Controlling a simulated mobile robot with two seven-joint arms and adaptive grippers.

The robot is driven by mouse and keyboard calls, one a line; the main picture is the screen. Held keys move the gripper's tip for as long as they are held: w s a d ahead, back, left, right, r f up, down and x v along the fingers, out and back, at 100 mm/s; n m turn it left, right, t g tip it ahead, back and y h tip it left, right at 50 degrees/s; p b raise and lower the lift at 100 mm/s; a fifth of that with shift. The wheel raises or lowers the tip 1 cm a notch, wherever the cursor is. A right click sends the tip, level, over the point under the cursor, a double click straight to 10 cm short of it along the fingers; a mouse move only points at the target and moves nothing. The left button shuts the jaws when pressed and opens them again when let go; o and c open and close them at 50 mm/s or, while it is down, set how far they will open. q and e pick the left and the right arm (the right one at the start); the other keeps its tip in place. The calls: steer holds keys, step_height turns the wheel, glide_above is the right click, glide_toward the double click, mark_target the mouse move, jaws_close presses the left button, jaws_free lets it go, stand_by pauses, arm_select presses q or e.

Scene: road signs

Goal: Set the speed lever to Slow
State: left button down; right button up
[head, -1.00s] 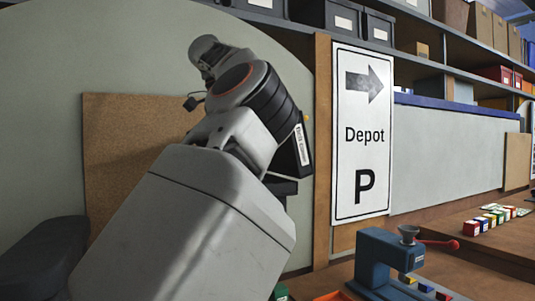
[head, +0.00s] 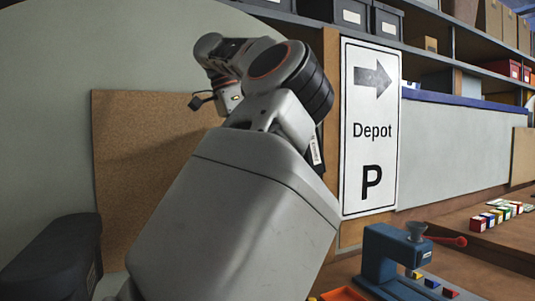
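My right gripper is out of view.
An orange tray (head: 344,294) lies left of the machine, cut by the frame. Several coloured blocks (head: 495,216) stand on the bench at the right. A "Depot P" sign (head: 371,180) hangs behind. A brown board (head: 125,180) stands at the left.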

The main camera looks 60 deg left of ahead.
arm_select(q)
steer(key=shift+s, duration=0.35)
stand_by(0.3)
steer(key=shift+s+d+f, duration=0.15)
steer(key=shift+s, duration=0.1)
steer(key=w+v, duration=0.1)
steer(key=v, duration=1.1)
steer(key=shift+s+d, duration=0.1)
